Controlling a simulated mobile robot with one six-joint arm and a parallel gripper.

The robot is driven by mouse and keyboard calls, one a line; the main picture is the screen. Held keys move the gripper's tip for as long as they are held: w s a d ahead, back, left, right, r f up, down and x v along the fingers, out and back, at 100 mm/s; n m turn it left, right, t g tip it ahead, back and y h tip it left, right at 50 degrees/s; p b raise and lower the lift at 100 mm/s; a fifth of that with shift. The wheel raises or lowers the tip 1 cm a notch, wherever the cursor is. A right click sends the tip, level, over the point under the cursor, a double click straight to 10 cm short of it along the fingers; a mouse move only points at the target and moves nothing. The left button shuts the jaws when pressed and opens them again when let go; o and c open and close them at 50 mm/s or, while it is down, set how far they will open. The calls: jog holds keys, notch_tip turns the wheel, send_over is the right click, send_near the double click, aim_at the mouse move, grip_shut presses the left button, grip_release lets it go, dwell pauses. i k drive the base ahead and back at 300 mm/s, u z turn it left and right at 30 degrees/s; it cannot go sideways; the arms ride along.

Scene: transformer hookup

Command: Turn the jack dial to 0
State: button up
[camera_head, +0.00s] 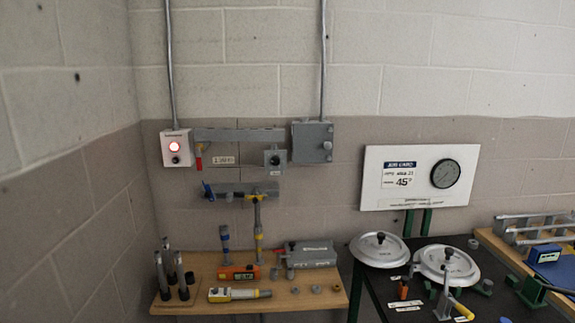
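No part in view is clearly marked as the jack dial, and I cannot tell which it is. A round black-faced dial (445,174) is on a white board at the right; its reading is too small to make out. A small grey box with a dark round knob (274,160) is on the wall at the centre, its setting unreadable. A yellow and grey jack-like tool (238,294) lies on the wooden bench, and an orange device with a small display (240,272) is just behind it. My gripper is not in view.
The wooden bench (180,304) also holds upright dark cylinders (178,275) and a grey box (311,254). A black table at the right bears two silver lids (380,248).

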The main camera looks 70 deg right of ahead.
aim_at(275, 161)
jog(key=z, duration=0.9)
jog(key=i, duration=0.55)
jog(key=u, duration=0.05)
jog(key=k, duration=0.55)
jog(key=u, duration=0.05)
